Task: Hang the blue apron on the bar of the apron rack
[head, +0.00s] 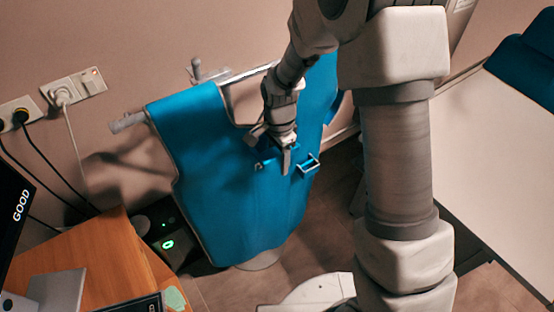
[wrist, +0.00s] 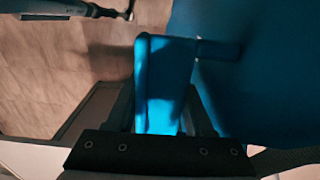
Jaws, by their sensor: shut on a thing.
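The blue apron (head: 225,180) hangs spread out and upright in front of the wall in the head view, its neck opening at the top. My gripper (head: 284,164) is at its front, below the neck opening, shut on a blue part of the apron. In the wrist view a blue strip (wrist: 165,85) of the apron lies between the fingers, with more blue cloth at the right. The apron rack shows a grey bar end (head: 128,122) at the apron's left and a grey knob (head: 196,70) behind. The apron hides most of the rack; I cannot tell whether it rests on the bar.
A wooden desk (head: 90,262) with a monitor stands at the lower left. Wall sockets (head: 75,88) with hanging cables are above it. A white table (head: 492,165) with a blue pad is at the right. Brown floor shows between.

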